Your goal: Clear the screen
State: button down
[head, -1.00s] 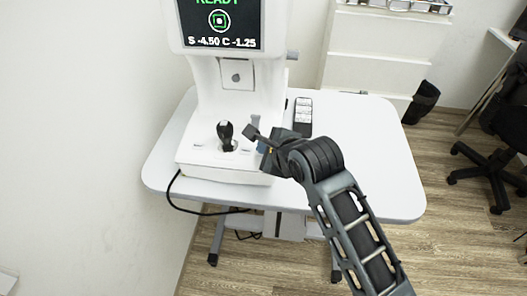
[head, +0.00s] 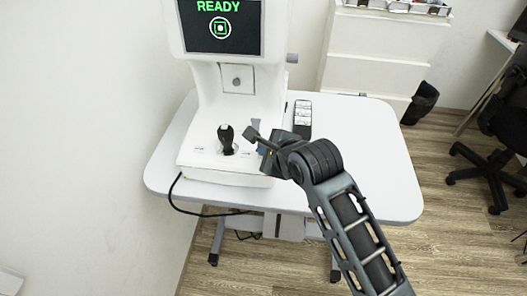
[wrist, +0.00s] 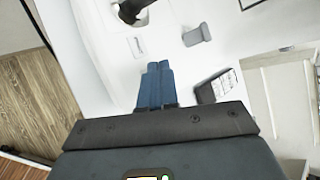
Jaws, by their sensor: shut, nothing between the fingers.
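The white eye-test machine (head: 225,110) stands on the table. Its screen (head: 220,26) shows green "READY" above a square-and-circle icon, with no line of numbers below. A black joystick (head: 226,138) stands on its base; its lower part also shows in the wrist view (wrist: 131,10). A small flat pale button (wrist: 137,45) is on the base near the joystick. My gripper (head: 262,149) is over the base's right front, right of the joystick. In the wrist view its blue fingers (wrist: 158,66) are together and empty, short of the button. I cannot tell their height above the base.
A grey upright knob (wrist: 196,35) and a dark remote-like device (head: 302,114) lie to the right of the joystick. The table's (head: 365,150) right side is clear. A black cable (head: 190,208) hangs at the front left. White drawers (head: 380,50) stand behind.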

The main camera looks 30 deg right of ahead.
jog(key=shift+r, duration=0.15)
jog(key=r+p, duration=0.5)
jog(key=shift+s+a, duration=0.2)
jog(key=shift+s, duration=0.1)
jog(key=shift+s+f, duration=0.1)
jog(key=shift+f, duration=0.05)
dwell(0.8)
jog(key=s+f+n+t, duration=0.25)
jog(key=s+n, duration=0.95)
jog(key=s, duration=0.9)
jog(key=s+r+n+t, duration=0.1)
jog(key=s+r+n, duration=0.4)
jog(key=s, duration=0.4)
jog(key=s+r+n+t+b, duration=0.1)
jog(key=s+r+n, duration=0.4)
jog(key=s+n, duration=0.3)
jog(key=shift+s+r, duration=0.4)
jog(key=shift+s, duration=0.15)
jog(key=c, duration=1.8)
grip_release()
jog(key=shift+d, duration=0.1)
